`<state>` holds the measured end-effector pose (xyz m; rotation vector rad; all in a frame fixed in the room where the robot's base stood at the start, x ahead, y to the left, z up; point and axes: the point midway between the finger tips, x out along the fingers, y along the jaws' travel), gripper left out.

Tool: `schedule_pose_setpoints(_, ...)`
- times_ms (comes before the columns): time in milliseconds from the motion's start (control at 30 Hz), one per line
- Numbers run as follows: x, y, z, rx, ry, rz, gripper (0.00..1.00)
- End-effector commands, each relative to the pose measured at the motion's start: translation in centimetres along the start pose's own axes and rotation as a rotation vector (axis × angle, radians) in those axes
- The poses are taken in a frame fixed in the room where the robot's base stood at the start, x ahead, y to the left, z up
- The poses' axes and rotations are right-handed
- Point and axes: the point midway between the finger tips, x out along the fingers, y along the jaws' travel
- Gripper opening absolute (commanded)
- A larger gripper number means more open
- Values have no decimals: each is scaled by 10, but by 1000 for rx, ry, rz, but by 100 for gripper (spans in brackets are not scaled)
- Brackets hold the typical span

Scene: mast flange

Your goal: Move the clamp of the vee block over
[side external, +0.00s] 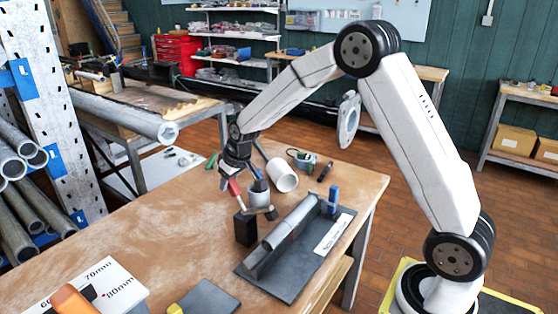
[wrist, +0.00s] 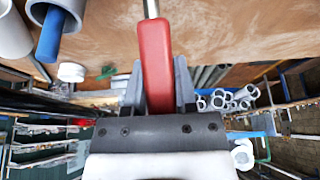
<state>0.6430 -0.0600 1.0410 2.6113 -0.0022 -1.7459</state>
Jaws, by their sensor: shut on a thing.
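A grey cup (side external: 259,200) with a rod in it and a white tube (side external: 282,175) stand close to my gripper. A dark plate (side external: 210,298) and a white size board (side external: 88,290) are in front. The table's left middle is clear.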

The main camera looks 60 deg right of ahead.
Motion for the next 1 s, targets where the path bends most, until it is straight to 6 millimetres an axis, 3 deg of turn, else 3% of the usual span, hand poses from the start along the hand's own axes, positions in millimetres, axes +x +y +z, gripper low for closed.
schedule_pose_setpoints(433, 7, 1, -5, -1, -81, 1, 0)
schedule_pose_setpoints(1000, 33, 1, -15, -1, -364, 1, 0)
